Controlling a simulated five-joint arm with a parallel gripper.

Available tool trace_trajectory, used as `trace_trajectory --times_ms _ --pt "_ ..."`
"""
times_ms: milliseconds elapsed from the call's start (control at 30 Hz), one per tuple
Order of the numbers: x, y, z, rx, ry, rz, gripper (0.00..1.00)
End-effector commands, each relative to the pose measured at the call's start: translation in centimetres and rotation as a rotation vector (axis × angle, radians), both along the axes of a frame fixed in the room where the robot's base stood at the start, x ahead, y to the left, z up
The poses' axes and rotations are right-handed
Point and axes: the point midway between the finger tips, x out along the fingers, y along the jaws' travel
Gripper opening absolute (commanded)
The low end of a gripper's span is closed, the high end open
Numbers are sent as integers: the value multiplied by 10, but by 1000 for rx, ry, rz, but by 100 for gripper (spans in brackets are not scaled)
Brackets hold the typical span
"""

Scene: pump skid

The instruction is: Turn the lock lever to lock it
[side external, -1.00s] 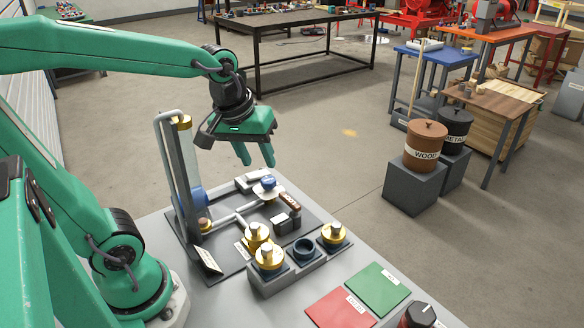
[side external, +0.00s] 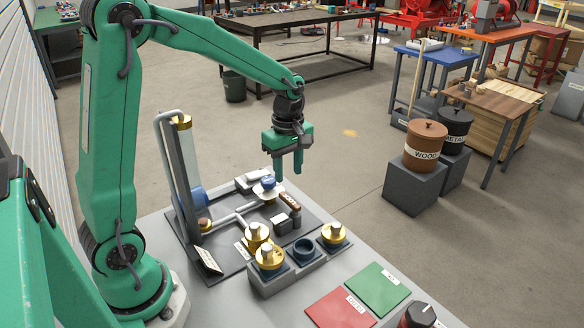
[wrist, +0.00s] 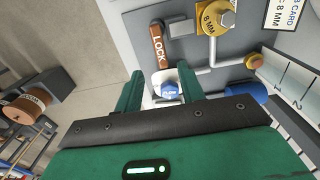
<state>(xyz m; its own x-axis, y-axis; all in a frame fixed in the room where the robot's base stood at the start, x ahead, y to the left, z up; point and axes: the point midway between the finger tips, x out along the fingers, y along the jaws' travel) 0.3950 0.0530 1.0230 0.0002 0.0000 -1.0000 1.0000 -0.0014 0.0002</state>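The lock lever (side external: 290,202) is a short brown bar on the grey skid plate, right of a blue-topped knob. In the wrist view the lever (wrist: 158,47), lettered LOCK, lies beyond my fingertips with a dark pivot at its far end. My gripper (side external: 288,166) points down and hangs above the back of the plate, clear of the lever. In the wrist view my gripper (wrist: 160,74) has its two fingers apart with nothing held. The blue knob (wrist: 170,91) on a white base shows between the fingers.
A tall clear cylinder (side external: 184,160) with a bent pipe stands left of the gripper. Brass fittings (side external: 268,257) stand on a block in front. Red (side external: 338,310) and green (side external: 376,289) pads lie at the front right. Air right of the gripper is clear.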

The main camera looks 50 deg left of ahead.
Motion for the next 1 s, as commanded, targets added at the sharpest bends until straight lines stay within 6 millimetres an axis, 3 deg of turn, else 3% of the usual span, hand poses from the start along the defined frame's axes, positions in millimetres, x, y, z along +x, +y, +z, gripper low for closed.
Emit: trace_trajectory --times_ms 367,1000 --pt "0 0 -9 0 2 2 39" --pt "0 0 -74 0 3 1 39"
